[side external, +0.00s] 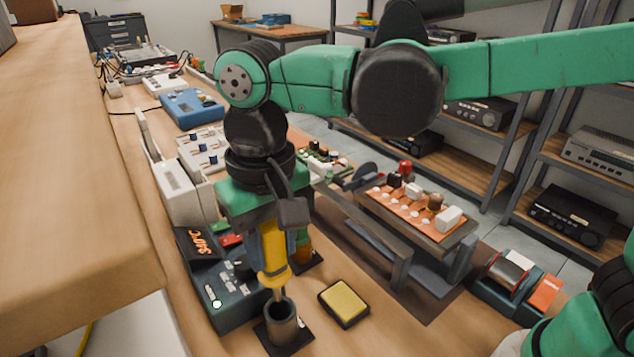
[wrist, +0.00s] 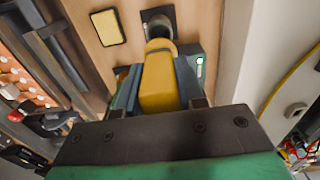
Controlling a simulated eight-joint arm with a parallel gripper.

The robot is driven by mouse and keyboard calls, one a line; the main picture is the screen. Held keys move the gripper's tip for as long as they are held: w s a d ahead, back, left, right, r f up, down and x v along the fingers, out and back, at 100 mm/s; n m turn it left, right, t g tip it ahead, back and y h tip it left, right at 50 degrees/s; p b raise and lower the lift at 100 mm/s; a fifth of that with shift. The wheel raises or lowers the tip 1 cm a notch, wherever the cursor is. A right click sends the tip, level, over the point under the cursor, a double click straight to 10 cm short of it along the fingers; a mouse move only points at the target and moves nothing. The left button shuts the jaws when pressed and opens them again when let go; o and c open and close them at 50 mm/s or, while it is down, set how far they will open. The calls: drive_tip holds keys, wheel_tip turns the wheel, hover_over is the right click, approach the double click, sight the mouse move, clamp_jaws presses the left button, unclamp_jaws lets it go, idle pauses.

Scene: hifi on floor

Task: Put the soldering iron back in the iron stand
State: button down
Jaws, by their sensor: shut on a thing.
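The soldering iron (side external: 272,254) has a yellow handle and points tip down. My gripper (side external: 277,245) is shut on its handle. The iron stand (side external: 281,322) is a dark grey cylinder on a dark square base. In the side view the iron's metal tip is at the stand's mouth; I cannot tell how far inside it is. In the wrist view the yellow handle (wrist: 158,82) lies between my fingers (wrist: 157,85), and the stand (wrist: 158,24) shows just beyond its front end.
A yellow sponge in a dark tray (side external: 344,302) lies right of the stand. A dark teal soldering station (side external: 225,285) sits to its left. A board holder with an orange circuit board (side external: 410,205) stands behind right. A solder spool holder (side external: 512,280) is at far right.

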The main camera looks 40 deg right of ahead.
sight(279, 299)
drive_tip(key=shift+f, duration=3.2)
unclamp_jaws()
drive_tip(key=shift+r, duration=3.55)
